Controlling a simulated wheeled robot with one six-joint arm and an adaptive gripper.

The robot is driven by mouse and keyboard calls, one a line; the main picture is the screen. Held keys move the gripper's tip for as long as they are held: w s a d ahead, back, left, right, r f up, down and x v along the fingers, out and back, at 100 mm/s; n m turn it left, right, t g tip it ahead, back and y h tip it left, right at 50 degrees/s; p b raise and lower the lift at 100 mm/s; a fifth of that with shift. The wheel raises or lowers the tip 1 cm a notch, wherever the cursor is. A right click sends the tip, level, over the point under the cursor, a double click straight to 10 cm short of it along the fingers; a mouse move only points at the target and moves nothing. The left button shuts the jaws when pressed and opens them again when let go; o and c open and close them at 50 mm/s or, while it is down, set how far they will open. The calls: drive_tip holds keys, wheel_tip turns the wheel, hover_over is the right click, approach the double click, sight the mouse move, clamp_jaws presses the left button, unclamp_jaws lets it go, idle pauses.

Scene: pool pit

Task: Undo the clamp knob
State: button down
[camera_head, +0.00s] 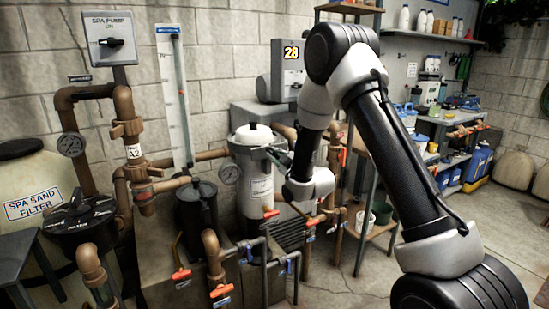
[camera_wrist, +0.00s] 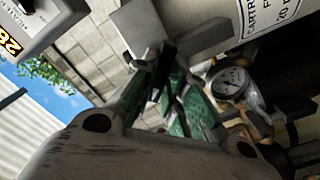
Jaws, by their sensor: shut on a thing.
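The cartridge filter (camera_head: 262,200) is a pale upright canister with a domed lid and a clamp band round its top, in the head view. Its labelled body fills the top right of the wrist view (camera_wrist: 205,32). My gripper (camera_head: 277,157) reaches the right side of the band from the right. In the wrist view, the green-padded fingers of my gripper (camera_wrist: 162,68) close together beside a grey block at the canister. They are shut on the clamp knob, which the fingers mostly hide, so its turn and looseness cannot be told.
A pressure gauge (camera_head: 229,173) sits left of the canister and shows close to my fingers in the wrist view (camera_wrist: 232,85). Brown pipes and red-handled valves (camera_head: 181,274) crowd the front. A grey box marked 28 (camera_head: 289,70) is on the wall above. Open floor lies right.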

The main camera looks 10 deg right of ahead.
drive_tip(key=n, duration=0.5)
drive_tip(key=shift+n, duration=0.4)
drive_tip(key=n, duration=0.8)
drive_tip(key=shift+n, duration=0.4)
drive_tip(key=n, duration=0.5)
drive_tip(key=shift+f, duration=0.1)
drive_tip(key=shift+m, duration=0.4)
drive_tip(key=c, duration=1.4)
unclamp_jaws()
drive_tip(key=shift+o, duration=0.2)
